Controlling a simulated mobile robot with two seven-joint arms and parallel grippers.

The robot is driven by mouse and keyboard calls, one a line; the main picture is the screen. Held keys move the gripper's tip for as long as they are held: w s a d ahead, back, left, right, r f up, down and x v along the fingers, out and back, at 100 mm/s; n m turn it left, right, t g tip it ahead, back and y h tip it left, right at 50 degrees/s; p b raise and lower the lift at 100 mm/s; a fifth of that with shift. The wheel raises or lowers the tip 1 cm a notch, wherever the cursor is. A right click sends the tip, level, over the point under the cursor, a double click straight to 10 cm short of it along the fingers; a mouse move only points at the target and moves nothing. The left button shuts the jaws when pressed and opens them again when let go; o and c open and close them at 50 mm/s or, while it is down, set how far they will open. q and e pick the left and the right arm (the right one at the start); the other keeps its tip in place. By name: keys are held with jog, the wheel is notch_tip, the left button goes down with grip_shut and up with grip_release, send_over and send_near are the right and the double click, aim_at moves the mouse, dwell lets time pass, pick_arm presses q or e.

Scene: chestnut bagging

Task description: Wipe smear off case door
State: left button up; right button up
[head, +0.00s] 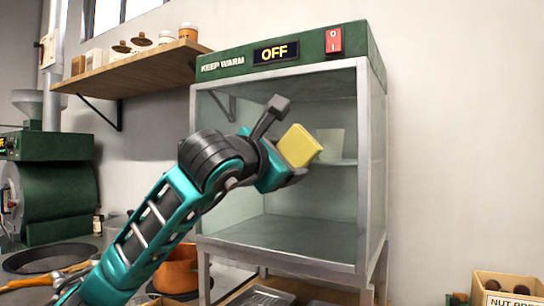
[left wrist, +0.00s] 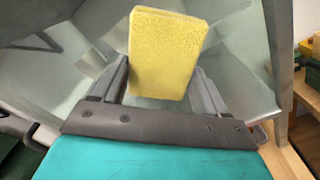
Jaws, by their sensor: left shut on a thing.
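The glass-fronted warming case (head: 376,165) has a green top panel reading KEEP WARM and OFF. My left gripper (head: 288,158) is in front of its glass door (head: 290,235), shut on a yellow sponge (head: 300,146). In the left wrist view the sponge (left wrist: 165,50) is upright between the two grey fingers, with glass behind it. I cannot tell if the sponge touches the door. A pale patch (head: 331,144) shows just right of the sponge; I cannot tell whether it is the smear or a reflection. My right gripper is not in view.
A wooden shelf (head: 135,72) with jars and boxes is on the wall at left. A green machine (head: 55,180) stands below it. An orange-brown pot (head: 178,272) sits below my arm. A box (head: 505,288) of nuts is at lower right.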

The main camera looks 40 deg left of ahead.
pick_arm(q)
jog(key=shift+d, duration=0.45)
jog(key=shift+w, duration=0.1)
jog(key=s+a+b, duration=0.1)
jog(key=a+b, duration=0.3)
jog(key=a, duration=0.8)
jog(key=shift+s, duration=0.25)
dwell(0.3)
jog(key=shift+s, duration=0.1)
jog(key=shift+s+d+b, duration=0.2)
jog(key=shift+s+b, duration=0.35)
jog(key=shift+s, duration=0.9)
jog(key=shift+s+d+b, duration=0.2)
jog(key=shift+s+b, duration=0.35)
jog(key=shift+s, duration=0.9)
